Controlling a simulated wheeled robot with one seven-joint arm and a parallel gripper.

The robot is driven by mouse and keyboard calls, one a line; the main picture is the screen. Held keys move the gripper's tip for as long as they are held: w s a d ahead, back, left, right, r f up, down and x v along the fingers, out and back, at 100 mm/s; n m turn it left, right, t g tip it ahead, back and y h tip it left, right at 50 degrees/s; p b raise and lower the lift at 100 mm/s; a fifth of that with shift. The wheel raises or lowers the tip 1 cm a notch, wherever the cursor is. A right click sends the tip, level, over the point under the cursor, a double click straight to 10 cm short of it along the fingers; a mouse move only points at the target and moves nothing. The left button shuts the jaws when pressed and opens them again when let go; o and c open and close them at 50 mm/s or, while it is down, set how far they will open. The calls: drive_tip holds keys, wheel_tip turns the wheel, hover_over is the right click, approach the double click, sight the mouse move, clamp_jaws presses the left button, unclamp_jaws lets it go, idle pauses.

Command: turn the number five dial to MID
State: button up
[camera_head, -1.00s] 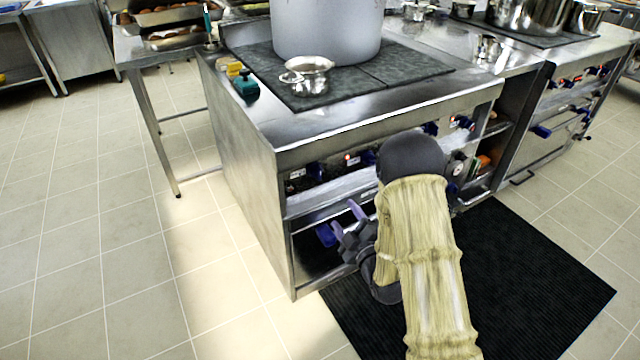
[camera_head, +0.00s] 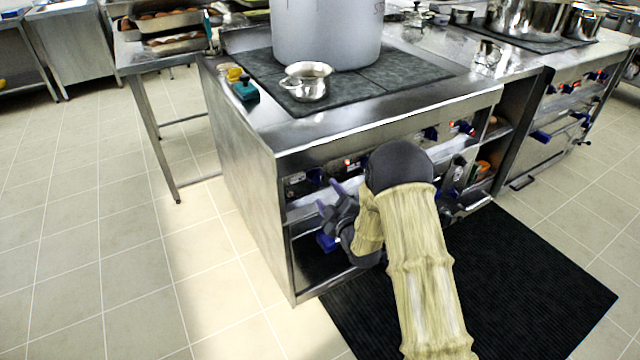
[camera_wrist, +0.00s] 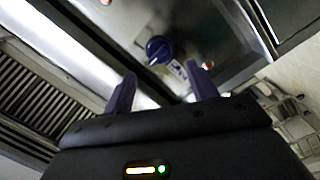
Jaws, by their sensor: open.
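A blue dial (camera_wrist: 158,49) on the stove's steel front panel shows in the wrist view, just beyond my gripper (camera_wrist: 161,74) and between the lines of its two fingers. A small label plate sits beside it, but I cannot read its number or marks. In the head view, a blue dial (camera_head: 312,180) at the left end of the panel is near my gripper (camera_head: 328,194). More blue dials (camera_head: 431,132) are farther right; my arm hides the middle of the panel. Which dial is number five cannot be read. My gripper is open and empty, apart from the dial.
A large grey stockpot (camera_head: 326,35) and a small steel pot (camera_head: 306,84) stand on the stove top. A steel rail (camera_head: 310,208) and an open shelf lie below the panel. A black mat (camera_head: 520,290) covers the floor in front.

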sight(319, 182)
drive_tip(key=x, duration=0.6)
drive_tip(key=shift+w+a, duration=0.1)
drive_tip(key=shift+w, duration=0.1)
drive_tip(key=c, duration=1)
